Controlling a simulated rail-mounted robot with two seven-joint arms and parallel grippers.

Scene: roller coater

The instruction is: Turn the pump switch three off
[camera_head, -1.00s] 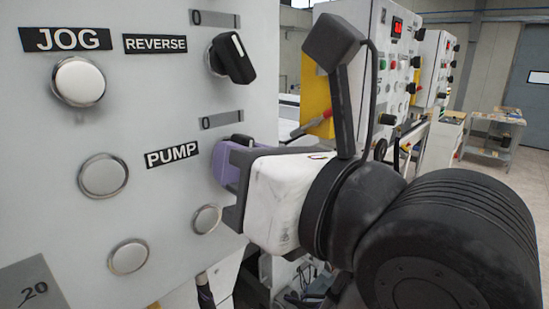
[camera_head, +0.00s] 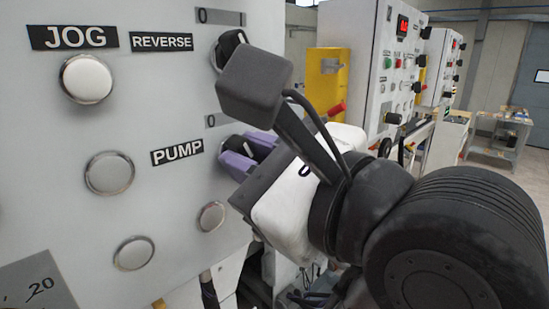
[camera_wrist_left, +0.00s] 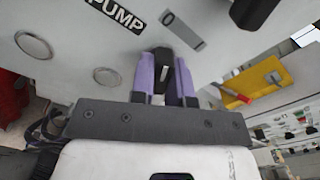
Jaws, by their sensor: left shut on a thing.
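The pump switch (camera_head: 238,143) is a black rotary knob on the grey control panel, right of the PUMP label (camera_head: 177,151) and below a small 0 plate. Only part of it shows in the head view. In the left wrist view the black knob (camera_wrist_left: 163,68) sits between the two purple fingers. My left gripper (camera_head: 248,154) is shut on this knob, with its wrist tilted over to the left. It also shows in the left wrist view (camera_wrist_left: 166,80). My right gripper is not in view.
The reverse switch (camera_head: 229,46) is a black knob just above, partly behind my wrist camera housing. Round buttons (camera_head: 87,79) and (camera_head: 110,173) are on the panel to the left. Other control cabinets (camera_head: 395,65) stand behind at the right.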

